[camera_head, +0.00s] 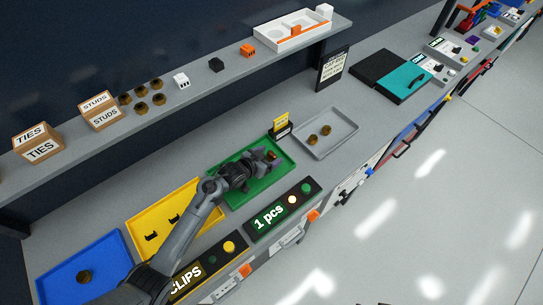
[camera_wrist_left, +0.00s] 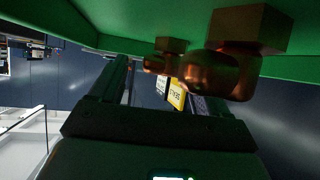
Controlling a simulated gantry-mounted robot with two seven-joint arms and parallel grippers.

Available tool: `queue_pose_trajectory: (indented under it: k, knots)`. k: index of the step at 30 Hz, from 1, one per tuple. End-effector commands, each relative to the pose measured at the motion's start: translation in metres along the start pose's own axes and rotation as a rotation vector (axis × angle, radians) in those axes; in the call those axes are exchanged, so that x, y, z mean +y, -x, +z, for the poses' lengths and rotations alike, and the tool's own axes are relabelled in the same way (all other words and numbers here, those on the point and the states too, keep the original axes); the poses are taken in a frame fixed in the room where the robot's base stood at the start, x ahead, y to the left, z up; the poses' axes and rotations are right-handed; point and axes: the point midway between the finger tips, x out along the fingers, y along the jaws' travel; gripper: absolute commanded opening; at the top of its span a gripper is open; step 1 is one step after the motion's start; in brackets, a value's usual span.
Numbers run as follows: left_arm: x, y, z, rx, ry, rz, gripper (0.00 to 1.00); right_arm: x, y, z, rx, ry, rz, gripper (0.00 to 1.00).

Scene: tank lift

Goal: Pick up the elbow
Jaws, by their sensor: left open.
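The copper-brown elbow (camera_head: 272,155) lies in the green tray (camera_head: 226,200), at my left gripper's tips. In the left wrist view copper fittings (camera_wrist_left: 222,75) with squared ends show close up, against the green tray (camera_wrist_left: 120,22); I cannot tell whether they are one piece or two. My left gripper (camera_head: 266,158) is low over the tray, with its fingers open. Its fingers also show in the left wrist view (camera_wrist_left: 160,92), apart, with the copper close by. I see no grip on it. My right gripper is not in view.
A yellow tray (camera_head: 140,222) with black clips and a blue tray (camera_head: 52,288) lie to the left. A grey tray (camera_head: 345,122) with brass-coloured parts lies to the right. A small yellow sign (camera_head: 281,123) stands behind the green tray. A "1 pcs" panel (camera_head: 270,217) is in front.

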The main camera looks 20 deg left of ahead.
Motion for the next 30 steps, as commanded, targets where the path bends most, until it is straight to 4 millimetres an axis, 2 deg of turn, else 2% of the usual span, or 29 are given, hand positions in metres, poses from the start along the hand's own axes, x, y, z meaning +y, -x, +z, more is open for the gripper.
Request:
queue_pose_trajectory:
  k: [3,4,16,25,30]
  knots:
    - [0.0001,0.0002,-0.0001,0.0,0.0,0.0,0.76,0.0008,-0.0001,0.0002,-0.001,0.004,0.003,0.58]
    - [0.0001,0.0002,-0.0001,0.0,0.0,0.0,0.73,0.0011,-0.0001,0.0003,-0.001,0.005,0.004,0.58]
    - [-0.0001,0.0004,0.0001,0.0,0.0,0.0,0.13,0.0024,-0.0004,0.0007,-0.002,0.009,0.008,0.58]
    - [-0.0003,0.0011,-0.0016,0.001,0.0,0.0,0.13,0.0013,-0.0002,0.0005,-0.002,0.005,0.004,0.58]
    - [-0.0006,0.0052,-0.0096,0.002,-0.001,-0.001,0.13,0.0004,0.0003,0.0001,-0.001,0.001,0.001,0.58]
